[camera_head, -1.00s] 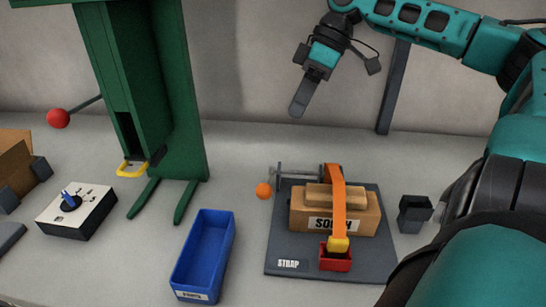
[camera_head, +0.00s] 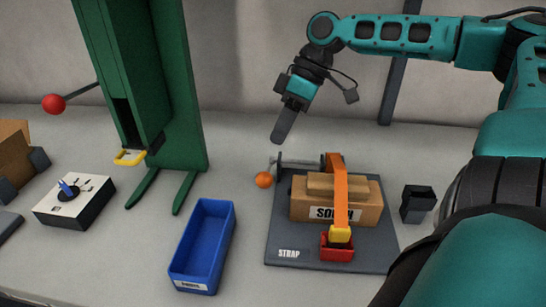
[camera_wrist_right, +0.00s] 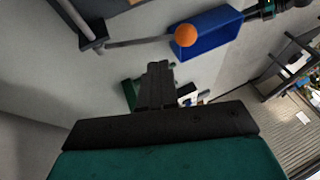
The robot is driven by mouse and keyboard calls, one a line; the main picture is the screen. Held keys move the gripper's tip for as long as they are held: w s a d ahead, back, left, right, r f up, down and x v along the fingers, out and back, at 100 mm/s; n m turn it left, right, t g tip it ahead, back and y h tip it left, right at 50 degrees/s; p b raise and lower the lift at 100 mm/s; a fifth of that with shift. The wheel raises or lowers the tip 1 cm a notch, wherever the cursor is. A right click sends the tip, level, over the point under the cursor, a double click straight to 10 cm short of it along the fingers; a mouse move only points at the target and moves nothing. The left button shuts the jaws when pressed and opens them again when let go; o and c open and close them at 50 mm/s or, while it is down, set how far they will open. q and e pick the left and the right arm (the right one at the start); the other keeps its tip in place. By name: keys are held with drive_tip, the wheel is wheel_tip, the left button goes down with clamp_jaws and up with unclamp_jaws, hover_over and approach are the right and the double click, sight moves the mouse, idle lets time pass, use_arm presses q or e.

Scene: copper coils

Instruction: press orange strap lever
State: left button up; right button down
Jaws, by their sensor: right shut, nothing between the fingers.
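The lever is a grey rod (camera_head: 285,162) with an orange ball knob (camera_head: 263,180) at its left end, fixed at the back left of the dark strap base (camera_head: 279,239). An orange strap (camera_head: 340,195) runs over a cardboard box (camera_head: 367,209) to a yellow piece (camera_head: 340,235) in a red holder (camera_head: 337,252). My right gripper (camera_head: 276,142) is shut and empty, pointing down above and slightly behind the knob, apart from it. In the right wrist view the knob (camera_wrist_right: 186,36) shows beyond the fingertips (camera_wrist_right: 157,66). My left gripper is not in view.
A blue bin (camera_head: 203,248) stands left of the base. A green press frame (camera_head: 172,95) with a red ball handle (camera_head: 53,104) stands at the back left. A dial box (camera_head: 75,200) is at left, and a small dark holder (camera_head: 417,204) is right of the base.

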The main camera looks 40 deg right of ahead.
sight(271, 183)
drive_tip(key=a+f, duration=0.1)
drive_tip(key=a, duration=0.1)
drive_tip(key=s+a+f, duration=0.1)
drive_tip(key=f, duration=0.1)
drive_tip(key=shift+s+a+f, duration=0.2)
drive_tip(key=shift+a+f, duration=0.05)
drive_tip(key=shift+a, duration=0.1)
drive_tip(key=f, duration=0.1)
drive_tip(key=s+a+f+t+h, duration=0.1)
drive_tip(key=f, duration=0.1)
drive_tip(key=a+f+h, duration=0.1)
drive_tip(key=shift+s+f+n, duration=0.3)
drive_tip(key=shift+a+f+b, duration=0.15)
drive_tip(key=shift+f+b, duration=0.05)
drive_tip(key=shift+b, duration=0.1)
drive_tip(key=shift+s, duration=0.25)
drive_tip(key=shift+f, duration=0.1)
